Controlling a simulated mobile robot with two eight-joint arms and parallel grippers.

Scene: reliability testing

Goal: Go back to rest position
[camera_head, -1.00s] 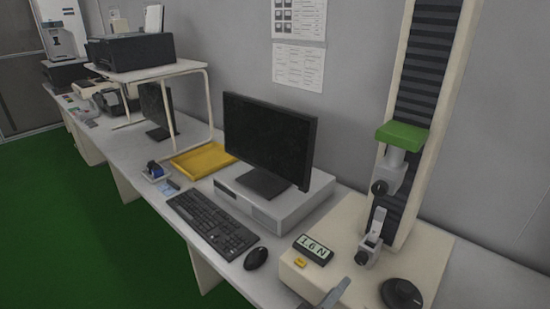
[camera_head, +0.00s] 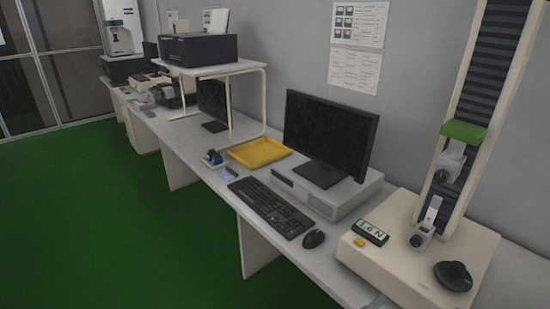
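Neither of my grippers shows clearly in the head view. A small grey sliver at the bottom edge, in front of the testing machine, may be the tip of one of them, but too little shows to tell. The testing machine (camera_head: 400,270) stands at the right end of the long bench. Its tall column (camera_head: 490,95) carries a green-topped upper clamp (camera_head: 452,158), with a lower clamp (camera_head: 425,225) beneath it. I see nothing between the two clamps.
The bench (camera_head: 205,155) runs along the grey wall, with a monitor (camera_head: 330,132), keyboard (camera_head: 270,207), mouse (camera_head: 313,239), yellow tray (camera_head: 259,152) and a printer (camera_head: 198,48) on a raised stand. Open green floor (camera_head: 90,220) lies left of the bench. Glazed doors (camera_head: 50,75) are at the far left.

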